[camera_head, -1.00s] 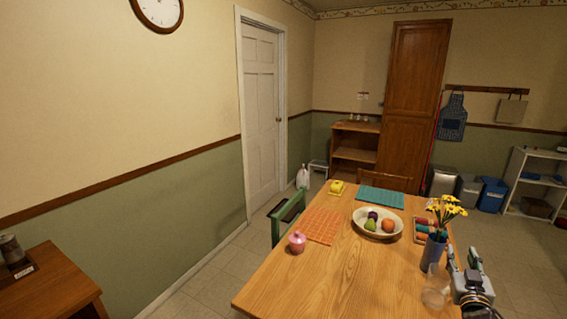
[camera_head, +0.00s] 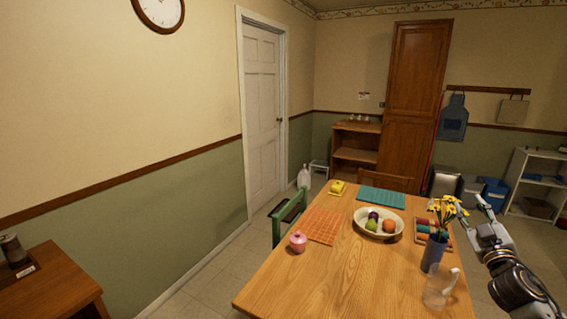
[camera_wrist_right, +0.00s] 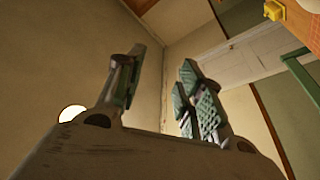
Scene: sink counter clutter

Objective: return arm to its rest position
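My right arm comes in from the lower right in the head view, with its gripper (camera_head: 475,203) raised beside the table's right edge, near the vase of flowers. In the right wrist view the gripper (camera_wrist_right: 168,85) has its fingers spread apart with nothing between them, so it is open and empty. Behind the fingers, that view shows wall and a tilted door. My left gripper is in neither view.
Open floor lies right of the table.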

